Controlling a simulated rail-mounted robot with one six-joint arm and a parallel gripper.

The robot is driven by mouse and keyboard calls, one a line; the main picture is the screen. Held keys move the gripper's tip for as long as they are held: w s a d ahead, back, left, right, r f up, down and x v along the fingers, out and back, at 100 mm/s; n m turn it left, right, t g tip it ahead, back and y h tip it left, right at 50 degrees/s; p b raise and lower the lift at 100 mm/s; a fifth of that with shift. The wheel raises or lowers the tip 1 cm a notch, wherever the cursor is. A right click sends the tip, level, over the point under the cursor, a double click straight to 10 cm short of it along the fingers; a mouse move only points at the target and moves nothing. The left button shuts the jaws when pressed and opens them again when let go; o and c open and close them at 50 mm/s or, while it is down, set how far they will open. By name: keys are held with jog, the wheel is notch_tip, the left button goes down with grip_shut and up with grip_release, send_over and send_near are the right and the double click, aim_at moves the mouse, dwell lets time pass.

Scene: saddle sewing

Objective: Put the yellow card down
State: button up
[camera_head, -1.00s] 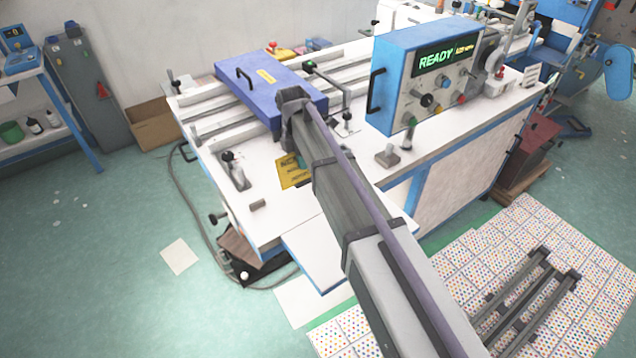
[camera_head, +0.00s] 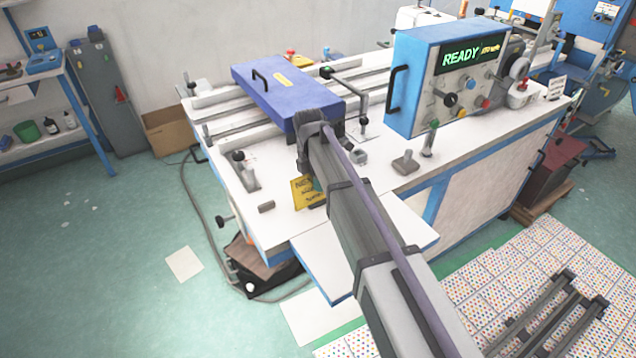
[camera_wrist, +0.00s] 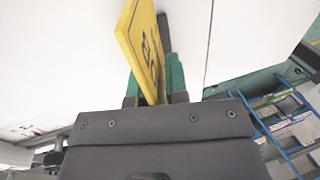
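The yellow card (camera_head: 308,193) has dark lettering and shows in the head view beside my arm, over the front part of the white machine table (camera_head: 280,228). In the wrist view the yellow card (camera_wrist: 142,45) stands edge-on and tilted between the green fingers of my gripper (camera_wrist: 155,88). The fingers look closed on it. In the head view my arm hides the fingers and part of the card. I cannot tell whether the card touches the white surface.
A blue cover (camera_head: 285,92) lies behind my arm. A blue control box (camera_head: 440,80) reading READY stands to the right. A clamp (camera_head: 246,172) and a small grey block (camera_head: 266,207) sit left of the card. A white front shelf (camera_head: 335,255) is bare.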

jog(key=shift+o, duration=1.1)
jog(key=p+v, duration=1.2)
jog(key=shift+r, duration=0.25)
jog(key=s+d+m+t+y, duration=0.1)
jog(key=s+d+m+t, duration=0.1)
jog(key=s+d+m, duration=1.8)
jog(key=s+m, duration=0.3)
jog(key=m, duration=0.1)
jog(key=shift+s+d+f+m+y, duration=0.2)
jog(key=shift+d+f+m+y, duration=0.1)
jog(key=shift+d, duration=0.1)
